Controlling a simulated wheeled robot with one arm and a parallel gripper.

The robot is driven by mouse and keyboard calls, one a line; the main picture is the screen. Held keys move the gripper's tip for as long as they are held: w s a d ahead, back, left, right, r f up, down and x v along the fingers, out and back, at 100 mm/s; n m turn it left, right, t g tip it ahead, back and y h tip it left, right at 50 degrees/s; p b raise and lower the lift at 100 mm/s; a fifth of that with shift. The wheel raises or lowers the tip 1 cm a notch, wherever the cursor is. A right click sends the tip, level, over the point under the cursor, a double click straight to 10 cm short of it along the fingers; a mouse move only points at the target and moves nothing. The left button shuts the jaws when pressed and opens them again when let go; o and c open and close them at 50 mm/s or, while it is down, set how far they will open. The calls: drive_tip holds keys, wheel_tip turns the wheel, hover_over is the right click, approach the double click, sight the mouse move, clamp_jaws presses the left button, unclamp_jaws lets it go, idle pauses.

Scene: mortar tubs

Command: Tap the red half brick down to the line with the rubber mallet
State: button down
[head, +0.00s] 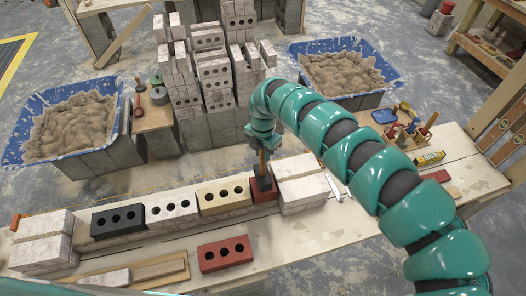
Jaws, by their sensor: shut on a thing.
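My gripper (261,143), at the end of my teal arm, is shut on the wooden handle of the rubber mallet (263,183). The mallet stands upright, its dark head down at the red half brick (265,196). The head hides much of that brick; I cannot tell whether they touch. The half brick sits in the row's right end, between a cream brick (222,195) and pale end blocks (302,188). A thin yellowish line (112,200) runs faintly behind the row; its height against the half brick is unclear.
A white brick (171,208) and a black brick (118,220) continue the row leftward to pale blocks (42,250). A loose red brick (225,254) lies in front. Blue mortar tubs (122,100) and stacked blocks (213,75) stand behind. A yellow level (430,158) lies right.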

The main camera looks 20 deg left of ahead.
wheel_tip(320, 180, down, 4)
drive_tip(key=b, duration=0.2)
drive_tip(key=shift+b, duration=0.3)
wheel_tip(320, 180, up, 5)
drive_tip(key=p, duration=0.3)
drive_tip(key=shift+r, duration=0.15)
drive_tip(key=shift+r+p, duration=0.75)
drive_tip(key=shift+r, duration=1.8)
